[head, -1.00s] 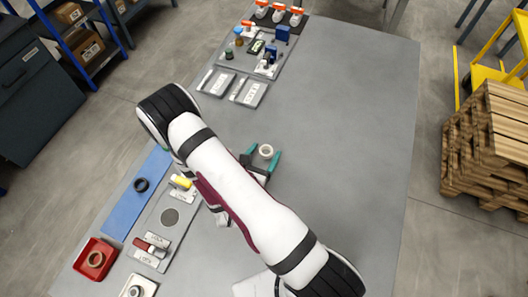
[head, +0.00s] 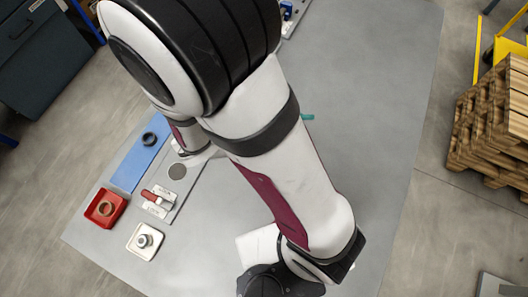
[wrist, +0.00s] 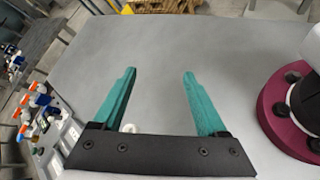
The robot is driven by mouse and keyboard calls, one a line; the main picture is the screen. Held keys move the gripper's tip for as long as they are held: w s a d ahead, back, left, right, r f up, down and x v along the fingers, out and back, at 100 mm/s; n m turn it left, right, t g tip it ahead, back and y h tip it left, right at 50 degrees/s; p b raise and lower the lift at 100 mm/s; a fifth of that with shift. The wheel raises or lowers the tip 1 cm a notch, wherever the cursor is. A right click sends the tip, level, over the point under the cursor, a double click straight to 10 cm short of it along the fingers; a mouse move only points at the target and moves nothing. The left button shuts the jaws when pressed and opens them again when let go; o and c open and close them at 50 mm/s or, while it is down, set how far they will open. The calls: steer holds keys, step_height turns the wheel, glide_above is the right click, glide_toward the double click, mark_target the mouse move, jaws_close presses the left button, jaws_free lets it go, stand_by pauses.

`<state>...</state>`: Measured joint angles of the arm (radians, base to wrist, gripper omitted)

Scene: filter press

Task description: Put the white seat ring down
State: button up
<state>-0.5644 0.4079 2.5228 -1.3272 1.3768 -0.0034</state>
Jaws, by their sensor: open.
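The white seat ring (wrist: 128,128) shows in the wrist view as a small pale piece just past the dark gripper bar, close to the left finger's base. It appears to be on the grey table, and the bar hides part of it. My gripper (wrist: 160,73) is open, its two teal fingers wide apart with only bare table between their tips. In the head view my arm hides the ring and nearly all of the gripper; one teal fingertip (head: 307,117) shows at the arm's right edge.
The table's right side is clear.

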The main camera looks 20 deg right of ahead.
steer(key=s+a+r+m+g+y, duration=0.3)
steer(key=s+m+y, duration=0.4)
steer(key=m, duration=0.4)
steer(key=shift+s+r+g+y, duration=0.25)
steer(key=shift+s+g+y, duration=0.05)
steer(key=shift+s+g, duration=0.1)
steer(key=shift+o, duration=0.5)
steer(key=a+r+m+t+y, duration=0.3)
steer(key=a+r+m+y, duration=0.1)
steer(key=a+m+y, duration=0.2)
steer(key=shift+w+a, duration=0.25)
steer(key=shift+a, duration=0.45)
steer(key=w+d+f+m+h, duration=0.15)
steer(key=w+d, duration=0.25)
steer(key=w, duration=0.4)
steer(key=w+d+f+m, duration=0.1)
steer(key=w+d+f, duration=0.1)
steer(key=w+d, duration=0.35)
steer(key=w+d+f+m, duration=0.1)
steer(key=w+d+f, duration=0.1)
steer(key=w, duration=0.8)
steer(key=shift+t, duration=0.3)
step_height(320, 180, down, 16)
steer(key=shift+s+a, duration=0.1)
steer(key=shift+s, duration=0.05)
jaws_close()
